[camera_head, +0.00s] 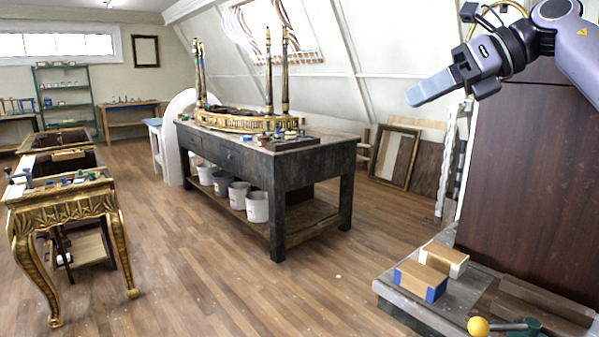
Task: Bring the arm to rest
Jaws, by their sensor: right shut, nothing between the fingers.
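My right gripper (432,88) is in the upper right of the head view, raised in the air with its fingers pointing left and slightly down. The fingers are together and hold nothing. Its arm comes in from the upper right corner. It is apart from every surface, above and to the left of a tall dark brown panel (530,180). My left gripper does not show in this view.
A bench (385,289) at the lower right bears wooden blocks (420,279) and a yellow knob (478,326). A dark workbench (235,158) stands mid-room with buckets below. A gilt console (62,212) stands at left. The wooden floor (210,275) between is clear.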

